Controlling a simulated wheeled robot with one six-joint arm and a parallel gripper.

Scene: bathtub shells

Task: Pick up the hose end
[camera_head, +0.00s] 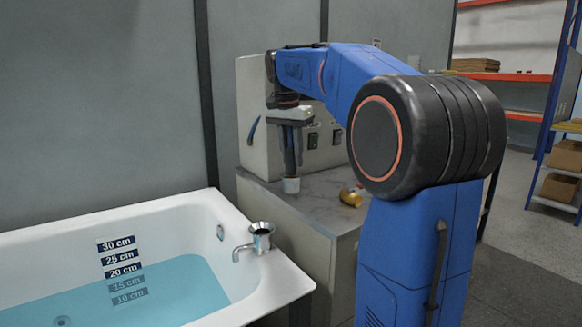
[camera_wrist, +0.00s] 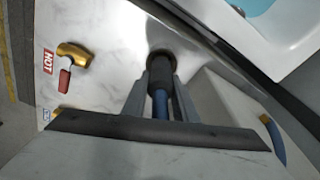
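The hose end is a dark cylinder (camera_wrist: 161,68) on a blue hose (camera_wrist: 160,105), between my fingers in the wrist view. My gripper (camera_wrist: 162,82) has one finger on each side of it, with the tips close to the dark collar. I cannot tell whether both fingers press on it. The hose end is mostly hidden by the fingers there.
A brass valve (camera_head: 351,197) lies right of the gripper; the wrist view shows its red handle (camera_wrist: 65,80) beside a HOT label (camera_wrist: 48,62). A pale box with switches (camera_head: 255,85) stands behind. The bathtub (camera_head: 285,285), with water and a chrome tap (camera_head: 260,237), is at left.

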